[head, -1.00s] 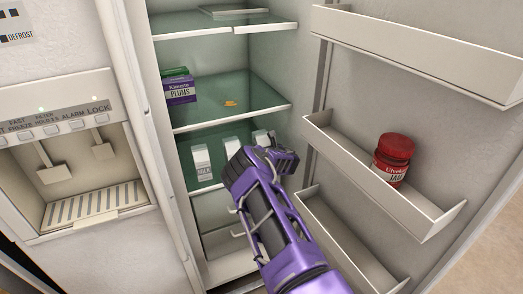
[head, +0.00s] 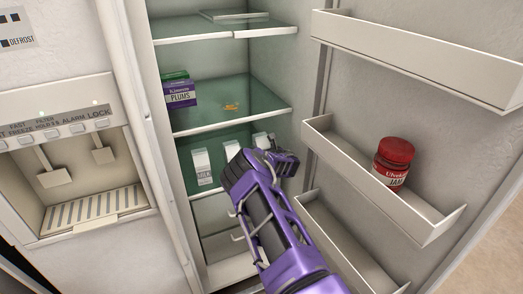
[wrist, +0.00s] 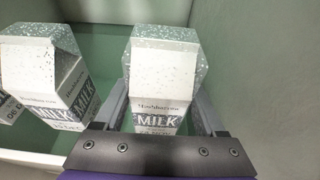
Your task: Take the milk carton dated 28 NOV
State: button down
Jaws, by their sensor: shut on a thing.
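Three white milk cartons stand on a green glass shelf in the fridge: a left one (head: 201,168), a middle one (head: 231,150) and a right one (head: 262,140). My gripper (wrist: 160,88) is shut on the right carton (wrist: 160,65), with one finger on each side of it. The left carton (wrist: 9,105) is cut off by the picture edge.
The open door with its shelves (head: 385,205) stands close to the right of my arm. A red-lidded jam jar (head: 393,163) sits on one. A glass shelf (head: 265,95) with a plums box (head: 179,91) lies above the cartons.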

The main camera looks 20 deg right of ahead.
jog(key=r, duration=0.3)
jog(key=shift+s+d+r, duration=0.1)
jog(key=shift+s, duration=0.25)
jog(key=p, duration=0.2)
send_near(263, 142)
jog(key=s+d+f, duration=0.1)
jog(key=s+f, duration=0.2)
jog(key=s, duration=0.3)
jog(key=shift+s+f, duration=0.3)
jog(key=shift+s, duration=0.1)
